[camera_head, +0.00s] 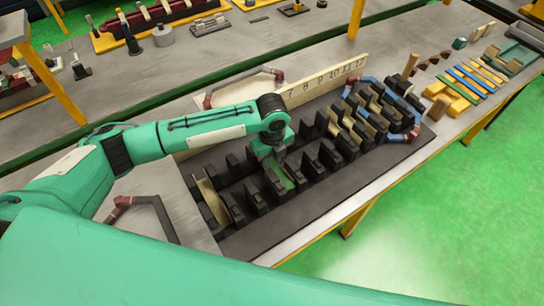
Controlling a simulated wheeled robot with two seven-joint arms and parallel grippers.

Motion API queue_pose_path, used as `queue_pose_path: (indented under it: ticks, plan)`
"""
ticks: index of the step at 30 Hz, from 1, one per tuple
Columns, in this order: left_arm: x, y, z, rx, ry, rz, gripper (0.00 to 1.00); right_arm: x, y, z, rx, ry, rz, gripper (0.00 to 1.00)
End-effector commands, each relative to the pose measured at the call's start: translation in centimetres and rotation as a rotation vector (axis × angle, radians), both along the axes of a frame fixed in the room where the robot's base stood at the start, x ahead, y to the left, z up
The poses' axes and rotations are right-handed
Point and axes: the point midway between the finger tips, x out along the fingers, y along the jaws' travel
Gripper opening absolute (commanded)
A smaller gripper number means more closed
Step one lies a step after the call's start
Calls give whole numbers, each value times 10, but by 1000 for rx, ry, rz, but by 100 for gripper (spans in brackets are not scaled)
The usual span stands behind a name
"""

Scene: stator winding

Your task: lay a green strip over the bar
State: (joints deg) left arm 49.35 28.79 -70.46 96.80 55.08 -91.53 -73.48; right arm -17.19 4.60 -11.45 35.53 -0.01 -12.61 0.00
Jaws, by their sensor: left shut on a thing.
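My left gripper (275,160) reaches in from the left and points down at the middle of the black slotted block (262,240). It is shut on a green strip (284,180), which sits low between the black teeth; I cannot tell whether it touches what lies beneath. Any bar under the strip is hidden by the gripper and the strip. A tan strip (212,202) lies in a slot at the block's left end. More tan strips (348,124) lie between the teeth farther right. My right gripper is not in view.
A numbered board (328,80) stands along the block's back edge. A blue-and-red coil (416,128) lies around the right-end teeth. Several yellow and blue strips (470,84) lie farther right. The table's front edge is close to the block.

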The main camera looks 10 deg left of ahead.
Motion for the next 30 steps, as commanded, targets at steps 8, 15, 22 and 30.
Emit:
queue_pose_path:
  ticks: [8,15,22,30]
  plan:
    - [0,0,0,0,0,0,0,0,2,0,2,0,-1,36]
    - [0,0,0,0,0,0,0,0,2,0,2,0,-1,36]
    - [0,0,-2,0,0,0,0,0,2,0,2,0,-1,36]
    - [0,0,-6,0,0,0,0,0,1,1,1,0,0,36]
